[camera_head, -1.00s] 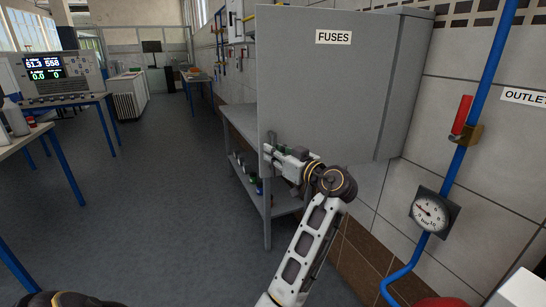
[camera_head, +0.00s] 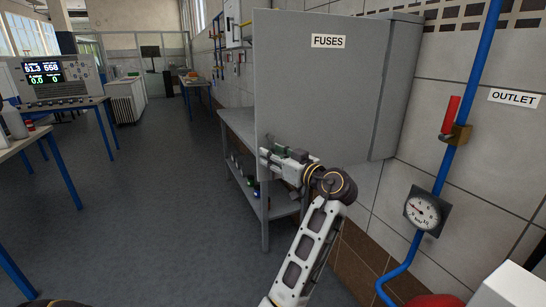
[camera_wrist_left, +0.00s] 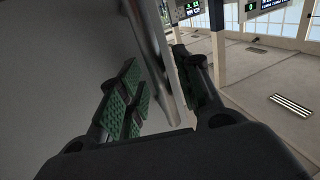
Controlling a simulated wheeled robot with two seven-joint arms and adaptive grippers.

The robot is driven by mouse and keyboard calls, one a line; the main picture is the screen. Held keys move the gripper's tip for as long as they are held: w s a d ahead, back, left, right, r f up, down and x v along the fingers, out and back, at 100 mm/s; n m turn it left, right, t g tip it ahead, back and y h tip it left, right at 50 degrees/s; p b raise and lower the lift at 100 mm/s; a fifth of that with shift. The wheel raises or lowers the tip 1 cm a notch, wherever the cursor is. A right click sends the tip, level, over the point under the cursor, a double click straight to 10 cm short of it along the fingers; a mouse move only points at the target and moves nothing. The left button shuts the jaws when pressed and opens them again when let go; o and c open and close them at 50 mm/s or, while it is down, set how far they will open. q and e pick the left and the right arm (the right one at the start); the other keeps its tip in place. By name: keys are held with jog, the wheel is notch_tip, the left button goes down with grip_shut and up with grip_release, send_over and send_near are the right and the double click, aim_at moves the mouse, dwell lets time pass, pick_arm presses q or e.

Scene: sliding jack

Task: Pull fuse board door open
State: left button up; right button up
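The fuse board door (camera_head: 320,95) is a large grey panel labelled FUSES. It stands out in front of the grey cabinet (camera_head: 402,90) at its right; the inside is hidden from this side. My left gripper (camera_head: 267,157) is at the door's lower left edge. In the left wrist view my left gripper (camera_wrist_left: 158,95) has its green-padded fingers spread apart on either side of the door's metallic edge (camera_wrist_left: 158,50). The right finger is close to that edge, and a gap shows by the left pads. Contact is unclear. My right gripper is not in view.
A grey bench (camera_head: 240,125) stands behind and below the door. Blue pipes with a red-handled valve (camera_head: 452,115) and a gauge (camera_head: 425,211) run along the right wall. A table with an instrument (camera_head: 55,80) is at the left. The floor (camera_head: 150,220) between is clear.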

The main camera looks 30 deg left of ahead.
pick_arm(q)
jog(key=shift+a, duration=0.1)
send_near(262, 118)
jog(key=shift+x, duration=2.6)
jog(key=shift+f, duration=0.2)
jog(key=shift+r, duration=0.15)
